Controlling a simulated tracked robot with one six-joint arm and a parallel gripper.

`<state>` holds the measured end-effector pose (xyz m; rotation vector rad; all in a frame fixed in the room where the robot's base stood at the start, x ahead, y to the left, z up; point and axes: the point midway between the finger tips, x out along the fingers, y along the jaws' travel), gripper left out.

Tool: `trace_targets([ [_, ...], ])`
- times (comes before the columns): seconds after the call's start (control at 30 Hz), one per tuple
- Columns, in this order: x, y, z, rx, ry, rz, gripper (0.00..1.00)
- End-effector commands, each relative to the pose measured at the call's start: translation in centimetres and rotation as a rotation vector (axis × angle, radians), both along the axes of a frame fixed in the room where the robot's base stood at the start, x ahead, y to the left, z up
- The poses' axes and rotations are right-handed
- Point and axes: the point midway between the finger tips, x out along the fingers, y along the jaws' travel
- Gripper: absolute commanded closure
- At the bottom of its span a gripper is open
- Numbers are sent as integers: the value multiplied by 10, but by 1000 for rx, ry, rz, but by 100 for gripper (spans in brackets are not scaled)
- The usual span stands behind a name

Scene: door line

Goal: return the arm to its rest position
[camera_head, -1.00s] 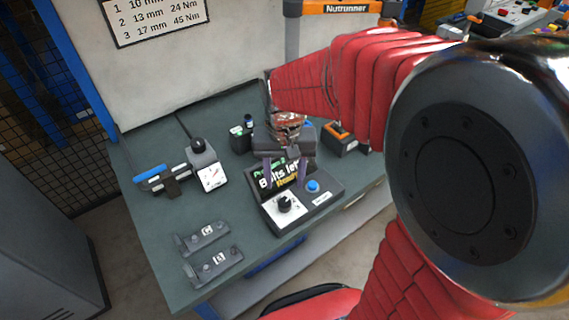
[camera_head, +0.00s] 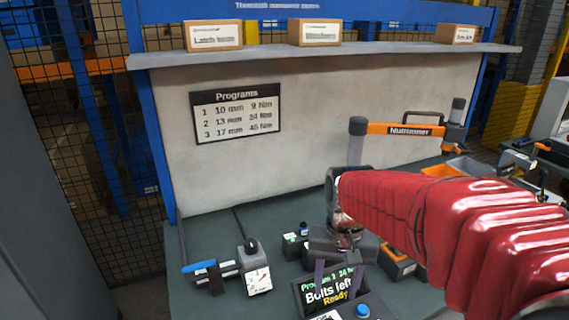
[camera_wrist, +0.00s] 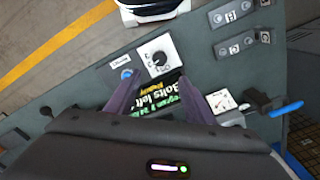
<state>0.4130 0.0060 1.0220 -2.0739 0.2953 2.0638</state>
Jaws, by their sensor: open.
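My red-sleeved arm reaches in from the right in the head view. My gripper (camera_head: 333,277) hangs over the workbench (camera_head: 206,225) with its two purple fingers apart and nothing between them. Behind and below the fingers is the control box with a screen (camera_head: 327,291) reading "Program 2", "Bolts left" and "Ready". Its blue button (camera_head: 362,311) shows at the bottom edge. In the wrist view the open fingers (camera_wrist: 166,98) frame the screen from both sides, and the dial (camera_wrist: 158,58) lies beyond them. Whether the fingers touch the box cannot be told.
A nutrunner (camera_head: 402,129) with an orange body is behind my arm. A blue-handled tool (camera_head: 205,265) and a gauge (camera_head: 258,280) stand left of my gripper. Two labelled brackets (camera_wrist: 232,12) lie on the bench. A shelf (camera_head: 330,53) with boxes runs above the back panel.

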Motion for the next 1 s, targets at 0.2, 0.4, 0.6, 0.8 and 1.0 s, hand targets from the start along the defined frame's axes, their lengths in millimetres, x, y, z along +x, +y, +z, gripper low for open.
trace_targets([
  [0.2,-8,0,-10,-2,-22,96,52],
  [0.4,-27,-1,-4,-6,-82,162,52],
  [0.6,-46,-2,7,-16,-155,213,52],
  [0.8,-64,-3,17,-28,-228,251,52],
  [1.0,-81,-4,28,-41,-300,276,52],
])
